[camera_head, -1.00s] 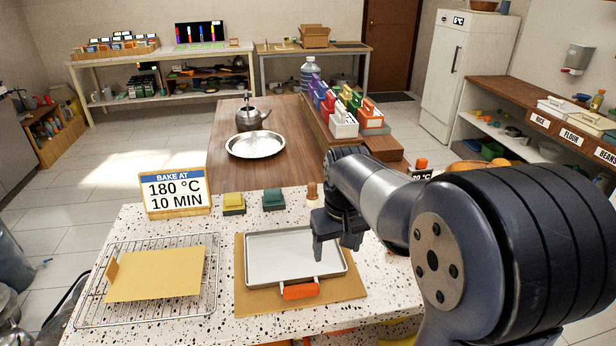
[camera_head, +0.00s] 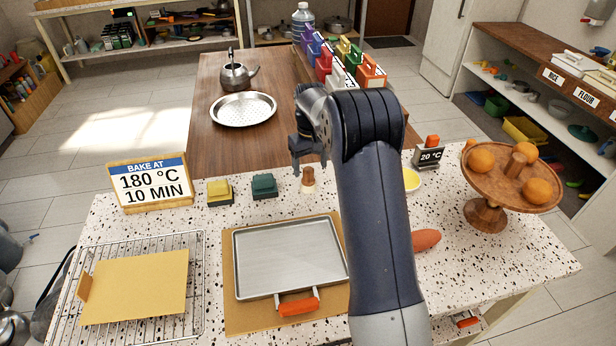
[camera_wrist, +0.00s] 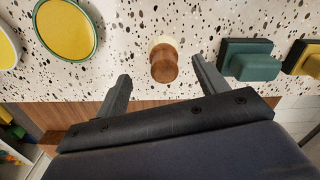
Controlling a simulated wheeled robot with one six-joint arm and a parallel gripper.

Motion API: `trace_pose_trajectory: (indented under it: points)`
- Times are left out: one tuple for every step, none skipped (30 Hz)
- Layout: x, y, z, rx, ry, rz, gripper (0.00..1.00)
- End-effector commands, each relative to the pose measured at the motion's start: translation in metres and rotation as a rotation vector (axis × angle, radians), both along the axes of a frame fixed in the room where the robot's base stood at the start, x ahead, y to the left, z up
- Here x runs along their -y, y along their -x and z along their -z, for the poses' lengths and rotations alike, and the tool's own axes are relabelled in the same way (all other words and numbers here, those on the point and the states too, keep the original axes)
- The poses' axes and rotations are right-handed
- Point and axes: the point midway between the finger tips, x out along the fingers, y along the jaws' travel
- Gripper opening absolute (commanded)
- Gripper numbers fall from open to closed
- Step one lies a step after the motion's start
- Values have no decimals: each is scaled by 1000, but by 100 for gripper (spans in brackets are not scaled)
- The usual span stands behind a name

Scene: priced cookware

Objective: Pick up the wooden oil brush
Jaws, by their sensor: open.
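The wooden oil brush (camera_head: 308,178) stands upright on the speckled counter, behind the tray. It has a brown wooden top and a pale lower part. In the wrist view the brush (camera_wrist: 164,66) shows its round brown end, roughly in line with the gap between my fingertips. My gripper (camera_head: 297,160) is open and empty, above and slightly behind the brush in the head view. In the wrist view the two fingers (camera_wrist: 160,69) are spread apart, and I see no contact with the brush. The exact height gap cannot be told.
A teal block-shaped item (camera_head: 264,186) and a yellow one (camera_head: 219,192) stand left of the brush. A metal tray (camera_head: 288,258) lies in front. To the right are a yellow dish (camera_head: 411,180), a timer display (camera_head: 429,156) and a wooden fruit stand (camera_head: 487,213).

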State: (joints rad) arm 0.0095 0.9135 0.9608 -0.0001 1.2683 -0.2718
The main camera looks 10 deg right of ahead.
Motion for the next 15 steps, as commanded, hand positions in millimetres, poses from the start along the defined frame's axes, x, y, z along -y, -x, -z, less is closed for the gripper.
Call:
trace_pose_trajectory:
  points:
    - [0, 1, 6, -3, 0, 0, 68]
    - [0, 0, 8, -1, 0, 0, 68]
    - [0, 0, 11, -1, 0, 0, 68]
    - [0, 0, 13, -1, 0, 0, 68]
    - [-1, 0, 14, -1, 0, 0, 68]
    - [-1, 0, 17, -1, 0, 0, 68]
    - [-2, 0, 20, -1, 0, 0, 68]
    - [-2, 0, 23, -3, 0, 0, 68]
    - [-3, -1, 28, -3, 0, -1, 68]
    - [-4, -1, 33, -4, 0, -1, 68]
    - [-5, -1, 38, -5, 0, -1, 68]
    - [-6, -2, 43, -3, 0, -1, 68]
    - [-6, -2, 49, -4, 0, -1, 68]
    - [-6, -2, 53, -3, 0, 0, 68]
    - [-6, -3, 57, -2, 0, 0, 68]
